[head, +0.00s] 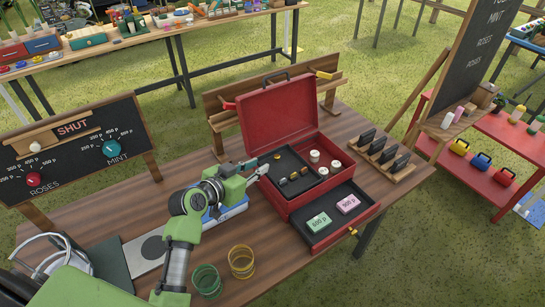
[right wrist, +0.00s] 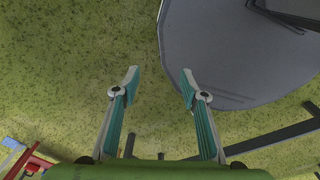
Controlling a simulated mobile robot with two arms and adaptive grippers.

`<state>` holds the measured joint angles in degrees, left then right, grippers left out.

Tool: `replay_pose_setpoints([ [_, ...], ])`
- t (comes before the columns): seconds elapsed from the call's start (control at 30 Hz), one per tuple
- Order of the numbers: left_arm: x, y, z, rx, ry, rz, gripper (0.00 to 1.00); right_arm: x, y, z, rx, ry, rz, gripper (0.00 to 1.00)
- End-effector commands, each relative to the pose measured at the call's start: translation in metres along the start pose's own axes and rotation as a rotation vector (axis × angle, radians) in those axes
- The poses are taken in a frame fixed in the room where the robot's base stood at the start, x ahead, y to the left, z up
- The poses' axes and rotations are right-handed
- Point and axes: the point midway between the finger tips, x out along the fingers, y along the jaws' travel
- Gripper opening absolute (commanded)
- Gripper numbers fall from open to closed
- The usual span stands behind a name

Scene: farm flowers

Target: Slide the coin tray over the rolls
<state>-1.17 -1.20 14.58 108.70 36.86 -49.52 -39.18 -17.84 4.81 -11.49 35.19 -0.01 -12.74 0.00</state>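The coin tray (head: 273,168) is a dark insert in the left part of the open red cash box (head: 299,204). Several small brown and gold coin stacks sit in it. White rolls (head: 314,156) stand to its right inside the box, uncovered. My left gripper (head: 258,169) is at the box's left side, by the tray's left edge. Its fingers are small here, and I cannot tell whether they touch the tray or how far apart they are. My right gripper (right wrist: 160,78) is open and empty in the right wrist view, above grass, away from the box.
The box's drawer (head: 340,228) is pulled out in front, with green and pink note bundles. A wooden rack (head: 379,160) of dark pieces stands right of the box. Green (head: 206,281) and yellow (head: 241,262) rings lie on the wooden table. A chalkboard (head: 76,150) reads SHUT.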

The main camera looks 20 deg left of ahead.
Motion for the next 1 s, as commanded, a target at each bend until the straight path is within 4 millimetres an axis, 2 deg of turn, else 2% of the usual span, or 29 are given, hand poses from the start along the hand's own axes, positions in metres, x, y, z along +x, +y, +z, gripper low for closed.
replay_pose_setpoints([
  [0.3,0.057,0.001,-0.002,-0.001,-0.001,0.002,0.20,-0.010,0.003,-0.015,0.002,0.020,0.003,0.40],
  [0.5,0.080,0.000,-0.001,0.000,-0.001,0.001,0.20,-0.012,0.002,-0.020,0.003,0.028,0.002,0.40],
  [0.7,0.090,0.001,0.000,0.000,-0.001,0.001,0.20,-0.013,-0.002,-0.020,0.004,0.027,-0.002,0.40],
  [0.97,0.091,0.001,0.001,0.001,-0.001,0.000,0.20,-0.013,-0.004,-0.017,0.005,0.022,-0.005,0.40],
  [1.0,0.091,0.001,0.001,0.001,-0.002,0.000,0.15,-0.013,-0.004,-0.016,0.004,0.021,-0.005,0.40],
])
